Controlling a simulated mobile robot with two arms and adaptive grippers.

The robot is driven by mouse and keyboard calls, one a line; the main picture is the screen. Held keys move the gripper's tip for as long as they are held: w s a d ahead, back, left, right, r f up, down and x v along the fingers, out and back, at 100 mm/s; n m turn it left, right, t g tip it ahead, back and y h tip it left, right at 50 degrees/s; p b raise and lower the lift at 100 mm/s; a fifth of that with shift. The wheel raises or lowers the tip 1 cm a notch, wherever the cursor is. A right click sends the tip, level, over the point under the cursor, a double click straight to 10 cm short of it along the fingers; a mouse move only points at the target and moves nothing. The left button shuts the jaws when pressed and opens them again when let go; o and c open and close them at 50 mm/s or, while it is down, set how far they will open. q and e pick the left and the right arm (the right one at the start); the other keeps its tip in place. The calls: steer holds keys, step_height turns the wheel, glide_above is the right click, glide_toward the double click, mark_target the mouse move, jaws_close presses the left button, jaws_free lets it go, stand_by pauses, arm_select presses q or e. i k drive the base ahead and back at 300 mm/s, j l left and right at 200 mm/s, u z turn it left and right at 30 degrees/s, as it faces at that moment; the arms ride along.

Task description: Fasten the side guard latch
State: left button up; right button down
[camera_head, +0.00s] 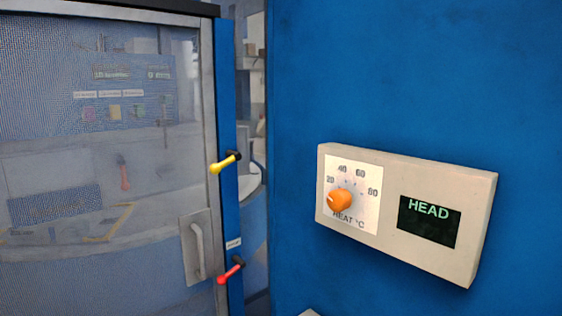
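The mesh guard door (208,120) with a grey frame stands at the left, next to a blue post (230,200). A yellow-handled lever (222,163) with a black pivot is on the post; its handle points left and slightly down, overlapping the door frame. Lower, a red-handled lever (229,273) with a black pivot points down and left, its tip by the frame edge. A small label (233,243) sits just above the red lever; I cannot read it, nor tell which lever is the side guard latch. Neither gripper is in view.
A grey pull handle (197,250) is on the door's lower right. A blue panel (400,70) fills the right and carries a cream control box (392,160) with an orange heat knob (340,201) and a display (429,221) reading HEAD.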

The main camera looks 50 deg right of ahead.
mark_target(233, 156)
steer(key=z, duration=1.3)
